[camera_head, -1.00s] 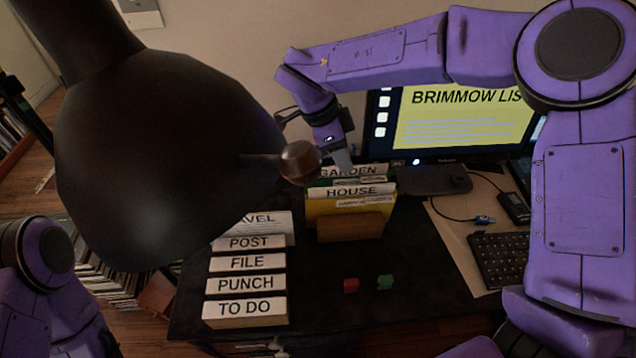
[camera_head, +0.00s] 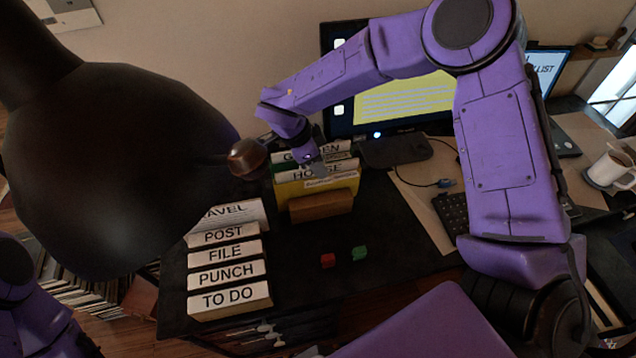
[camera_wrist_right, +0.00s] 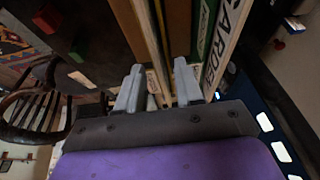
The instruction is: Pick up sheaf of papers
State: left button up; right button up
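My right gripper (camera_head: 316,168) is at the top of a file rack, by the tabbed folders GARDEN (camera_head: 329,149) and HOUSE (camera_head: 295,174). In the right wrist view the two grey fingers (camera_wrist_right: 158,85) are apart, with thin upright sheet edges (camera_wrist_right: 165,45) beyond and between them. The green folder (camera_wrist_right: 207,25) and GARDEN tab (camera_wrist_right: 232,30) lie right of them. I cannot tell which sheets are the sheaf of papers. My left arm shows at lower left; its gripper is out of view.
A brown wooden block (camera_head: 320,206) fronts the rack. A row of labelled files, including TO DO (camera_head: 228,299), stands to the left. Red (camera_head: 327,260) and green (camera_head: 359,253) small blocks lie on the dark desk. A large dark lamp (camera_head: 110,170) blocks the left. A monitor (camera_head: 405,100) stands behind.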

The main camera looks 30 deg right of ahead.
jog(key=shift+f, duration=0.25)
dwell(0.4)
grip_shut()
